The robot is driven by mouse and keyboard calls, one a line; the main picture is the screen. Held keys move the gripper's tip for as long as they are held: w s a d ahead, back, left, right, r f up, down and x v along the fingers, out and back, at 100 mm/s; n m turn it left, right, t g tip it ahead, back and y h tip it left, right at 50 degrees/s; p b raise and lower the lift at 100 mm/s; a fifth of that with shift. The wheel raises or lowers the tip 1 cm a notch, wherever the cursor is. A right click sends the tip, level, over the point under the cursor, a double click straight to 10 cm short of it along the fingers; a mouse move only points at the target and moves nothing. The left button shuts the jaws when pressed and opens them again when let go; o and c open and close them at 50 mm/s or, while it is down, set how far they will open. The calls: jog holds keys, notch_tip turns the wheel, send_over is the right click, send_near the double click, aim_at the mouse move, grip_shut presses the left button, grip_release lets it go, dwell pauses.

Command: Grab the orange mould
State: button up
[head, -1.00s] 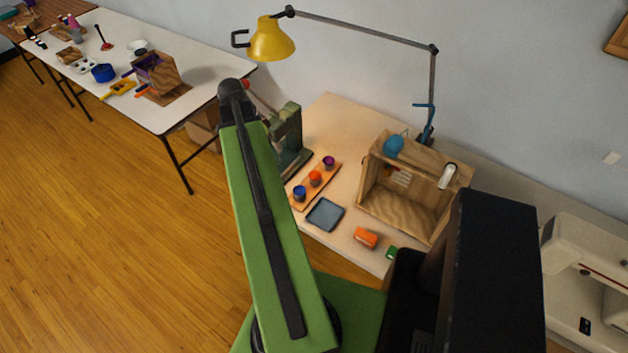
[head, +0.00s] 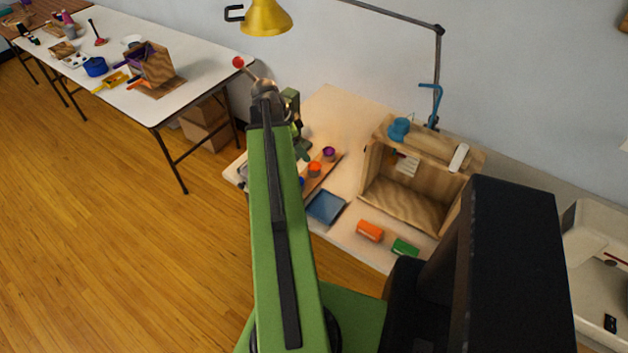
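An orange block-like piece (head: 370,231), which may be the orange mould, lies near the front edge of the beige table (head: 340,110), left of a green piece (head: 405,247). Another small orange object (head: 139,83) lies on the far white table beside a yellow one; its shape is too small to tell. My green arm stretches up the middle of the head view, left of the nearer orange piece. My gripper is not visible, so its state does not show.
An open wooden box (head: 410,196) stands behind the orange piece. A blue-grey tray (head: 326,207) and a rack of paint pots (head: 315,169) are to its left. A sewing machine (head: 598,235) is at right. Wooden floor is free at left.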

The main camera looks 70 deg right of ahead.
jog(key=b, duration=0.3)
send_over(314, 168)
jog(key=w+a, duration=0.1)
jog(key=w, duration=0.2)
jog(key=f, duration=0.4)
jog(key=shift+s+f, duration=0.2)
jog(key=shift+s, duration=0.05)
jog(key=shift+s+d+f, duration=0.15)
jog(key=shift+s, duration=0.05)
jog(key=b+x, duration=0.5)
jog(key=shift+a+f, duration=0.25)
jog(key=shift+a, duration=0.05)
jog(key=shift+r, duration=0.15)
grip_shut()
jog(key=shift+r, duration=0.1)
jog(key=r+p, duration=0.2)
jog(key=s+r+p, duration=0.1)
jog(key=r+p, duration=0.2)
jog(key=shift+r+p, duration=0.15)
jog(key=shift+p, duration=0.15)
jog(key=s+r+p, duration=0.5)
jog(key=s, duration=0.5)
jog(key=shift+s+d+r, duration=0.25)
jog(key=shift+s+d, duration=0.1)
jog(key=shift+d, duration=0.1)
